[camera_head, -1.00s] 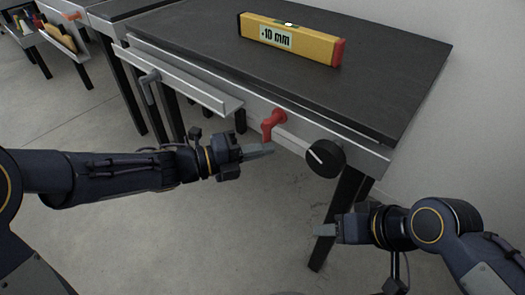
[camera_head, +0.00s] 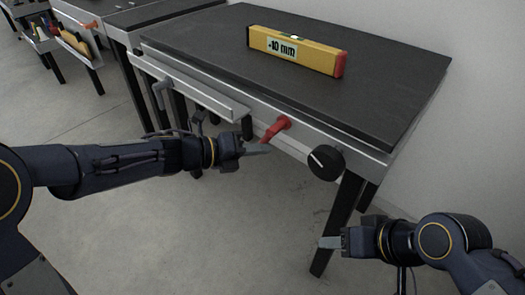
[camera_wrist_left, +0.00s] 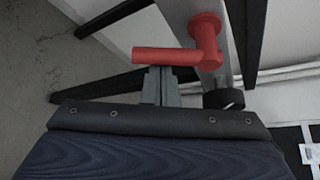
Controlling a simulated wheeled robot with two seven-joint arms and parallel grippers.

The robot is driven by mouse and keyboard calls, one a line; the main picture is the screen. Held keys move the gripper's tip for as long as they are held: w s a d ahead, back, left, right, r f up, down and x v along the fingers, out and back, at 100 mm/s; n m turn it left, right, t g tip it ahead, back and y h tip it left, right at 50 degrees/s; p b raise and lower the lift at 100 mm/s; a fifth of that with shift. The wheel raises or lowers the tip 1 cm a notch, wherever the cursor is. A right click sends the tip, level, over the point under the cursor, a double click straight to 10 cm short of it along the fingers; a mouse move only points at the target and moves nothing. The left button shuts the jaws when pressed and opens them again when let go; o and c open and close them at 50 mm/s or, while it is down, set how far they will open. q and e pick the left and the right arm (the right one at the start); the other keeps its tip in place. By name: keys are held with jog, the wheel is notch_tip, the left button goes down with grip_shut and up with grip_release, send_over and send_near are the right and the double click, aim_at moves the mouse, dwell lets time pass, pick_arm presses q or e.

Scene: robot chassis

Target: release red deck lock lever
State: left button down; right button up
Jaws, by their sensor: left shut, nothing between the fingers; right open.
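The red deck lock lever (camera_head: 273,130) sits on the front rail of the dark-topped table, its handle slanting down and left from its pivot. In the left wrist view the lever (camera_wrist_left: 168,56) shows its handle lying across the picture, with the pivot at its right end. My left gripper (camera_head: 265,149) is shut and empty, its tips at the lever's free end. In the wrist view the closed fingers (camera_wrist_left: 160,84) meet the handle's lower edge; I cannot tell if they touch it. My right gripper (camera_head: 322,242) is open and empty, low and right of the table leg.
A black knob (camera_head: 326,163) with a white mark is right of the lever on the same rail. A grey lever (camera_head: 162,92) is farther left. A yellow level (camera_head: 296,50) lies on the tabletop (camera_head: 200,42). A table leg stands below the knob. The floor in front is clear.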

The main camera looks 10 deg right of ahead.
pick_arm(q)
jog(key=r+m+t+y+p, duration=0.1)
jog(key=m, duration=0.1)
jog(key=w+a+r+m+t+y+p, duration=0.1)
jog(key=m+y, duration=0.1)
jog(key=w+r+m+t+y+p, duration=0.1)
jog(key=m, duration=0.1)
jog(key=shift+w+a+r+t+y+p, duration=0.2)
jog(key=shift+a+t+y+p, duration=0.1)
jog(key=shift+a+t+p, duration=0.1)
pick_arm(e)
notch_tip(320, 180, up, 4)
dwell(0.8)
